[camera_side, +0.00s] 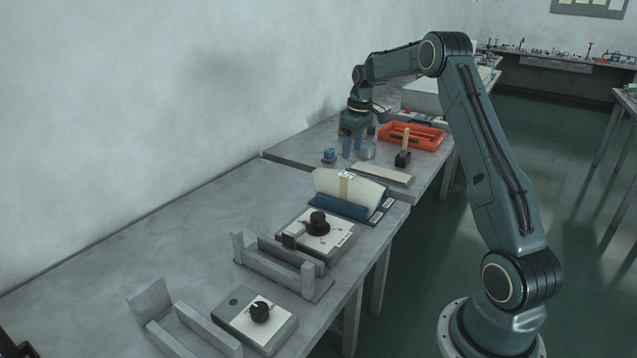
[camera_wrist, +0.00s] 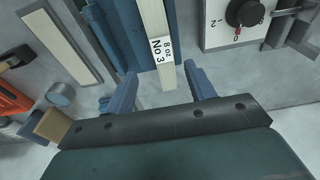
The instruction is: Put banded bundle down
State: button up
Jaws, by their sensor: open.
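The banded bundle (camera_side: 361,189) is a stack of pale sheets with a tan band and a label on its upper edge. It sits at a blue holder (camera_side: 376,218) near the far end of the front table. In the wrist view the bundle (camera_wrist: 153,18) shows as a narrow pale edge with a label reading "No 3", ahead of my fingers. My gripper (camera_side: 353,151) is open and empty, apart from the bundle and beyond it in the side view. In the wrist view my gripper (camera_wrist: 162,72) shows two blue fingers spread wide. The bundle's lower part is hidden.
Two dial boxes (camera_side: 338,240) (camera_side: 277,325) and grey brackets (camera_side: 295,275) stand nearer on the front table. On the far table are a pale strip (camera_side: 380,173), a mallet (camera_side: 403,158), a grey ring (camera_side: 367,153), a small blue piece (camera_side: 329,157) and an orange tray (camera_side: 425,133).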

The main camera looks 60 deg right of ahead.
jog(key=s+a+r+t, duration=0.1)
jog(key=s+a+r, duration=0.3)
jog(key=a+r, duration=0.5)
jog(key=s+a+r+t, duration=0.1)
jog(key=s+a+r, duration=0.35)
jog(key=a, duration=0.85)
jog(key=s+a+f+t, duration=0.1)
jog(key=s+a, duration=0.5)
jog(key=s, duration=0.3)
jog(key=s+a+t, duration=0.1)
jog(key=s+a, duration=0.6)
jog(key=s, duration=0.3)
jog(key=shift+s+a+f, duration=0.2)
jog(key=shift+a+f, duration=0.05)
jog(key=shift+f, duration=0.1)
